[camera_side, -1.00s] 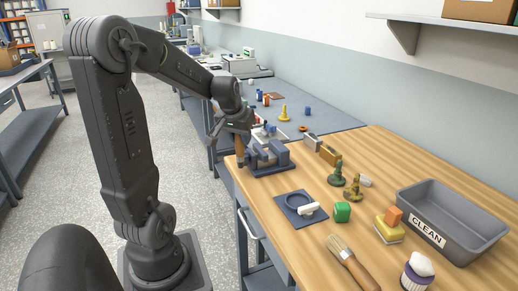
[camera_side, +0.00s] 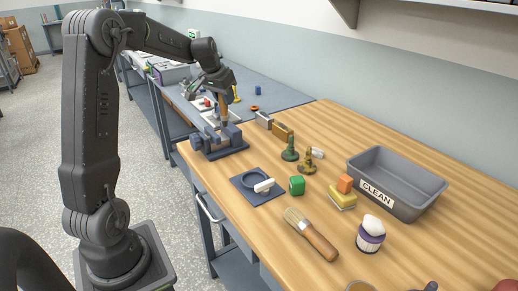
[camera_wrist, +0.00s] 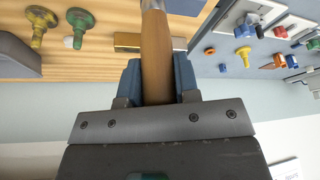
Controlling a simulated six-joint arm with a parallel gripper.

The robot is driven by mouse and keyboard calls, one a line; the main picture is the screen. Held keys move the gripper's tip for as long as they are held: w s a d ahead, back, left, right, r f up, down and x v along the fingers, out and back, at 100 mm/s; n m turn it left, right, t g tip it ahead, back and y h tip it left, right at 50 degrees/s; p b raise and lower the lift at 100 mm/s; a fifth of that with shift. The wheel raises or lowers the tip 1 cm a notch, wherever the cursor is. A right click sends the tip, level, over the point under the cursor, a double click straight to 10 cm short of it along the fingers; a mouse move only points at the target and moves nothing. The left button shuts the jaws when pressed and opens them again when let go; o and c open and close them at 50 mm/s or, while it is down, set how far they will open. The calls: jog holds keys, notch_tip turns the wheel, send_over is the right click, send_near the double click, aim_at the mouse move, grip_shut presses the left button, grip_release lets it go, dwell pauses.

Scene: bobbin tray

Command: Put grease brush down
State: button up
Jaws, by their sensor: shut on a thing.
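My gripper (camera_side: 226,92) is shut on a wooden-handled tool (camera_side: 225,112), which hangs roughly upright over the grey-blue vise (camera_side: 232,146). I cannot tell whether its lower end touches the vise. In the wrist view my gripper's blue fingers (camera_wrist: 158,78) clasp the tan wooden handle (camera_wrist: 156,45), with a metal collar at the top edge. The tool's working end is hidden, so I cannot confirm that it is the grease brush. Another brush with pale bristles and a wooden handle (camera_side: 318,240) lies on the wooden bench.
A grey bin marked CLEAN (camera_side: 425,196) stands at the right.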

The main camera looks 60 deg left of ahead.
jog(key=w+d+f, duration=0.6)
jog(key=w+f, duration=0.3)
jog(key=f, duration=0.2)
jog(key=shift+d, duration=0.35)
jog(key=shift+w+f, duration=0.1)
jog(key=o, duration=0.9)
